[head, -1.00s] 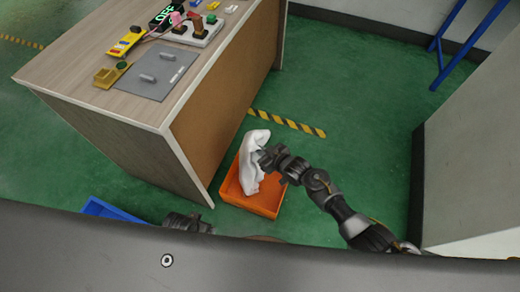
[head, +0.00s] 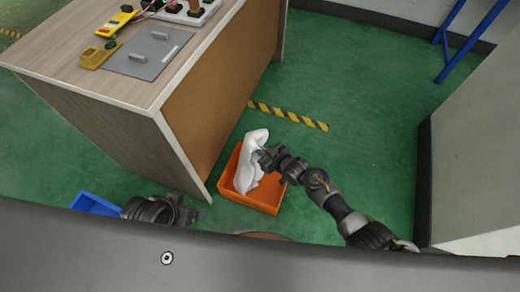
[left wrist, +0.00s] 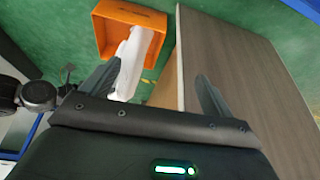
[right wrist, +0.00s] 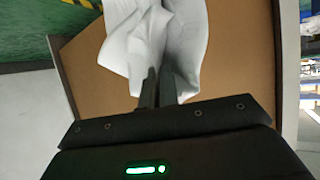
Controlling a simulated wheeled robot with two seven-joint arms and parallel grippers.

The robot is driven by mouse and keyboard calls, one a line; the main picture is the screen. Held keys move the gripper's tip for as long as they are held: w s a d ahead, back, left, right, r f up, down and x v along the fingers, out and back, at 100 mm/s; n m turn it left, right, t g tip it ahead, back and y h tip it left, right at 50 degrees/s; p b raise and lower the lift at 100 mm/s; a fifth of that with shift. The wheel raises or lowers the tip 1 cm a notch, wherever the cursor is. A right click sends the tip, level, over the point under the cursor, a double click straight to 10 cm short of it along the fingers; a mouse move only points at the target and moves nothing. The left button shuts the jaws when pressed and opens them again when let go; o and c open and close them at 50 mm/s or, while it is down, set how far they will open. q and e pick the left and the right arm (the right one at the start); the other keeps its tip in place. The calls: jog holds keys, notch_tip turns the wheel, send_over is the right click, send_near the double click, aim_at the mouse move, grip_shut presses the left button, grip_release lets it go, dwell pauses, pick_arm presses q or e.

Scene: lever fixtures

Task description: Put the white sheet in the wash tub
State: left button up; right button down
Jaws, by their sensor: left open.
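The white sheet (head: 250,160) hangs from my right gripper (head: 264,160), its lower part over the orange tub (head: 266,194) on the floor. In the right wrist view the fingers (right wrist: 156,90) are close together on the sheet (right wrist: 160,40). The left wrist view also shows the sheet (left wrist: 131,58) at the orange tub (left wrist: 103,38). Whether the sheet touches the tub floor I cannot tell. My left gripper (head: 184,210) is left of the tub, near the table's lower corner. Its fingers (left wrist: 158,85) are spread apart and empty.
A wooden table (head: 110,80) with a grey plate (head: 147,52) and lever fixtures stands at the left. A blue container (head: 92,203) lies on the floor at lower left, partly hidden. A grey cabinet (head: 475,150) stands at the right. Green floor right of the tub is clear.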

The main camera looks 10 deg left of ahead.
pick_arm(q)
jog(key=w+d+r+m+t+h+b, duration=0.2)
jog(key=w+d+r+t+h+b, duration=0.15)
jog(key=w+d+r+t, duration=0.45)
pick_arm(e)
notch_tip(320, 180, down, 9)
jog(key=b, duration=0.3)
jog(key=shift+r+b, duration=0.2)
jog(key=shift+b, duration=0.15)
pick_arm(q)
jog(key=d+r+m+t+h, duration=0.2)
jog(key=d+r+t+h, duration=0.3)
jog(key=r, duration=0.6)
jog(key=shift+w+t+h, duration=0.3)
jog(key=shift+t+h, duration=0.9)
jog(key=shift+h, duration=0.05)
pick_arm(e)
jog(key=shift+c, duration=1.4)
grip_release()
pick_arm(q)
jog(key=shift+d, duration=0.1)
